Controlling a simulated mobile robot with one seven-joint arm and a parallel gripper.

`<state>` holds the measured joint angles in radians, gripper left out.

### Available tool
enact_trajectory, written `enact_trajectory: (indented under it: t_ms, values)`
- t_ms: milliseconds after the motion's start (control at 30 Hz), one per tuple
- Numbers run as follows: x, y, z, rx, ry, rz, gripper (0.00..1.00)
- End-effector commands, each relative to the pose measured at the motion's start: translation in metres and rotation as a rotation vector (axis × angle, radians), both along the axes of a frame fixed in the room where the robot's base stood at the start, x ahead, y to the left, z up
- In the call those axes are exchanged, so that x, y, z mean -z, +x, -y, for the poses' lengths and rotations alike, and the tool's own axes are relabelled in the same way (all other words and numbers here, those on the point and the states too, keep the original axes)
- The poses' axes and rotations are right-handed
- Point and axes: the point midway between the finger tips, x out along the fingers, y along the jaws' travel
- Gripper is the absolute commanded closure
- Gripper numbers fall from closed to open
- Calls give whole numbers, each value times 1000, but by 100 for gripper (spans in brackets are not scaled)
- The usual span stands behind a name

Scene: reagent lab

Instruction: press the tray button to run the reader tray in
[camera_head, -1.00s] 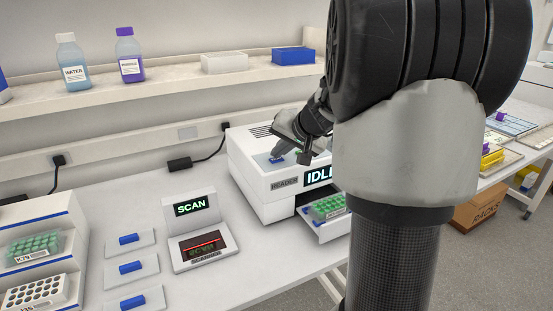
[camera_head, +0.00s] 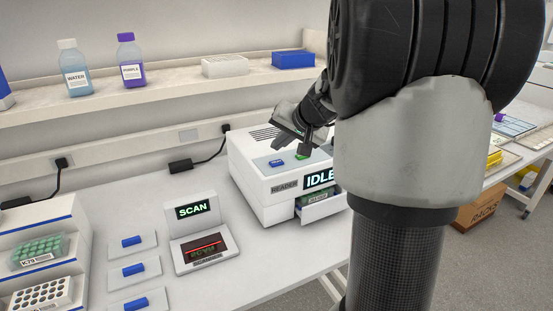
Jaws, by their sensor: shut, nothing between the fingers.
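The white reader (camera_head: 258,188) stands on the bench, and its screen reads IDLE. On its top panel are a blue button (camera_head: 277,163) and a green button (camera_head: 301,156). I cannot read any label on the buttons. My gripper (camera_head: 280,146) is shut and empty, a little above the blue button and apart from it. The reader tray (camera_head: 322,210) sticks out a short way from the reader's front, with a green-capped rack (camera_head: 316,197) partly inside. My arm hides the reader's right side.
A scanner (camera_head: 204,250) and several blue-topped pads (camera_head: 133,269) lie left of the reader. A stepped stand (camera_head: 50,222) holds racks at far left. A shelf (camera_head: 180,90) with bottles and boxes runs behind. Bare bench lies before the reader.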

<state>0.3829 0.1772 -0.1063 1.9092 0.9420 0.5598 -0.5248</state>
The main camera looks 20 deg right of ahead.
Motion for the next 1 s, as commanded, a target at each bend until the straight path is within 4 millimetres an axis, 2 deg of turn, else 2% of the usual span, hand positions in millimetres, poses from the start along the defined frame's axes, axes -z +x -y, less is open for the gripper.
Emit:
enact_trajectory:
  t_ms: [33,267,1000]
  values:
    - [-10,0,0,0,-1,1,100]
    - [-29,0,0,-1,0,1,100]
    - [-28,0,0,-1,0,-1,100]
